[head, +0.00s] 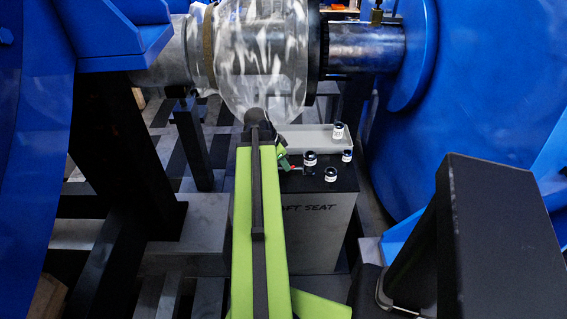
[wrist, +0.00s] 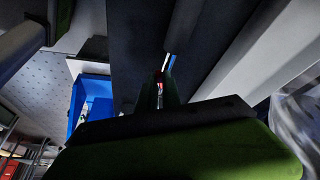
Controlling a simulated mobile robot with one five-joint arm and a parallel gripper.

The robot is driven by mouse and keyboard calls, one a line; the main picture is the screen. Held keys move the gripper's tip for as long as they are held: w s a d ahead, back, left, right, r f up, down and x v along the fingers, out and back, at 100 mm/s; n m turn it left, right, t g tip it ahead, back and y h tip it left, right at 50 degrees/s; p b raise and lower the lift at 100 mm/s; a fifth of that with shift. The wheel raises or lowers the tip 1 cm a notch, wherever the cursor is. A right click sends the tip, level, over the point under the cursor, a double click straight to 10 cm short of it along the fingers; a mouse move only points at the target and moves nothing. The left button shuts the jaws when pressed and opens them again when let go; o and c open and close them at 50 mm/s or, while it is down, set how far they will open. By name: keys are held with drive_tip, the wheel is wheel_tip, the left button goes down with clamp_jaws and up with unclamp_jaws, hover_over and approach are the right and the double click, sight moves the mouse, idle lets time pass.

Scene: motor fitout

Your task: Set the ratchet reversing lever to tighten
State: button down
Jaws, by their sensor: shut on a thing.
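My gripper (head: 284,163) is at the dark top of the grey box, mostly hidden behind my green arm in the head view. The wrist view shows its dark fingers (wrist: 160,95) close together on a narrow thing with a shiny rod and a small red part, which looks like the ratchet (wrist: 170,64). In the head view, only a small dark and red bit of it (head: 296,170) shows beside the gripper. The reversing lever cannot be made out, nor which way it is set.
The grey box (head: 325,222) reads "AFT SEAT". Several small labelled sockets (head: 331,174) stand on and near its top, and a pale tray (head: 305,137) lies behind. A clear rounded cover (head: 262,60) surrounds the shaft above. Large blue housings (head: 480,90) flank both sides.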

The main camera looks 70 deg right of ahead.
drive_tip(key=shift+a+n, duration=0.1)
drive_tip(key=shift+n, duration=0.2)
drive_tip(key=c, duration=1.5)
unclamp_jaws()
drive_tip(key=p+v, duration=1.6)
drive_tip(key=v, duration=0.1)
drive_tip(key=shift+a+r, duration=0.15)
drive_tip(key=shift+r, duration=0.05)
